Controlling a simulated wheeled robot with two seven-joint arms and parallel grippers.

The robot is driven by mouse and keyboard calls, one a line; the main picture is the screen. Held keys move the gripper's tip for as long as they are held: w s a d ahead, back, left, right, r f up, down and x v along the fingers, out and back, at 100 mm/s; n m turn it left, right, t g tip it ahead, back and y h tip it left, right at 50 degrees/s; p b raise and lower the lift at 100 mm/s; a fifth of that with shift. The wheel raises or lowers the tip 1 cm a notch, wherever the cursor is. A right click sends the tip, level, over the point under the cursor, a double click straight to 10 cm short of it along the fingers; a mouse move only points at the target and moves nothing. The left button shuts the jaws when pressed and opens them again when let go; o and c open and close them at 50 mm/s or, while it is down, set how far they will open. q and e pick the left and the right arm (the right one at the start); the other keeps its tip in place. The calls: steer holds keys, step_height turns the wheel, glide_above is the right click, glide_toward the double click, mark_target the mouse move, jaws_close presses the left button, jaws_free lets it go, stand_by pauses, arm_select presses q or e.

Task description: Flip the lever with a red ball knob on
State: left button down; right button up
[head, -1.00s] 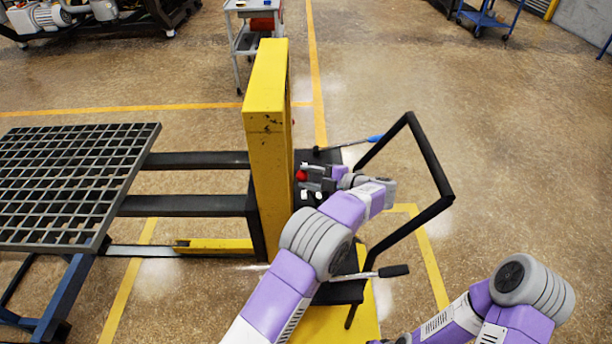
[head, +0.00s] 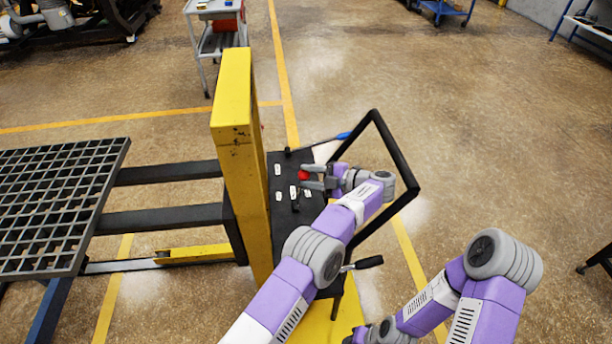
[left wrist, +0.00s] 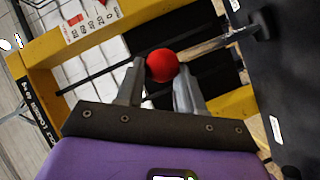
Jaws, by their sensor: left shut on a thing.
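The red ball knob (head: 304,175) is on the black panel (head: 283,221) of the yellow lift truck, just right of its mast. My left gripper (head: 308,177) comes in from the right and is shut on the knob. In the left wrist view the red ball knob (left wrist: 162,66) sits between the two grey fingertips (left wrist: 160,76). The lever's rod under the knob is hard to make out. My right arm shows at the lower right, but its fingers are not clearly seen.
The yellow mast (head: 240,150) stands just left of the panel. A black handle frame (head: 402,165) loops to the right of my left gripper. A lever with a black grip (head: 369,262) sticks out below. A blue-tipped lever (head: 343,135) lies behind.

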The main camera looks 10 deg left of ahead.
arm_select(q)
steer(key=shift+d+f, duration=0.1)
steer(key=shift+f, duration=0.9)
steer(key=c, duration=0.7)
jaws_free()
steer(key=shift+s, duration=0.1)
steer(key=shift+r, duration=0.1)
step_height(320, 180, up, 12)
steer(key=p, duration=0.2)
steer(key=shift+p, duration=0.3)
